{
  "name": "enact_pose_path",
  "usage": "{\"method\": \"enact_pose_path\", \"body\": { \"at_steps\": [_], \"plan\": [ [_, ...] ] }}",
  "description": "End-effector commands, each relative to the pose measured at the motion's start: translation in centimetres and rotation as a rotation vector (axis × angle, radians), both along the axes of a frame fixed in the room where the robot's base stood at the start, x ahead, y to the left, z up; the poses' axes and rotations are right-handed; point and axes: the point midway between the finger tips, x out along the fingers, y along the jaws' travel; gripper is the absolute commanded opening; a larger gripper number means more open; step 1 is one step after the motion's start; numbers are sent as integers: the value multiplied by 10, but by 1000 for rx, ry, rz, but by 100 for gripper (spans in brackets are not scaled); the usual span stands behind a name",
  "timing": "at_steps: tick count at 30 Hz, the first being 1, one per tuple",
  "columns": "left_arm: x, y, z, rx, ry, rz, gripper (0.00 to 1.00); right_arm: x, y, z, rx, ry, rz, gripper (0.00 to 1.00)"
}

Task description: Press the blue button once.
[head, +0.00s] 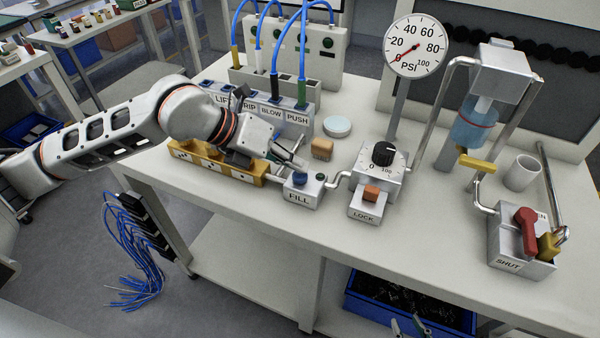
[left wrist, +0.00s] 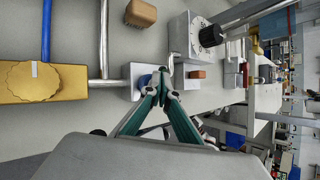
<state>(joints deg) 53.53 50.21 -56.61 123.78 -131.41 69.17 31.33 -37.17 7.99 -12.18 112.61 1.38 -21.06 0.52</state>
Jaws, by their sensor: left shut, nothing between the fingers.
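The blue button (head: 300,178) sits on top of a small grey box labelled FILL (head: 304,196) near the table's front edge. My left gripper (head: 300,163) is shut and empty, its fingertips close above and behind the button. In the left wrist view the blue button (left wrist: 145,80) is partly hidden behind the teal fingers, whose tips (left wrist: 163,84) meet over its edge. I cannot tell whether they touch it. My right gripper (head: 409,326) shows only as fingertips at the bottom edge, apart from each other, below the table and far from the button.
A yellow valve block (head: 215,163) is left of the FILL box. A dial box (head: 378,168) and an orange LOCK switch (head: 371,193) are to its right. A wooden block (head: 322,149) and round pale disc (head: 337,126) lie behind. Bare table lies in front of LOCK.

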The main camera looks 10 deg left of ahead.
Motion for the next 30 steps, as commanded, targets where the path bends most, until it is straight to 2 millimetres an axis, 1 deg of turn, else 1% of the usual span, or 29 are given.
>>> {"method": "enact_pose_path", "body": {
  "at_steps": [19,30],
  "plan": [
    [0,0,-8,0,0,0,0,-3,0,-9,-1,10,0,29],
    [0,0,-11,0,1,-1,0,-4,0,-12,-1,12,1,29]
  ]
}}
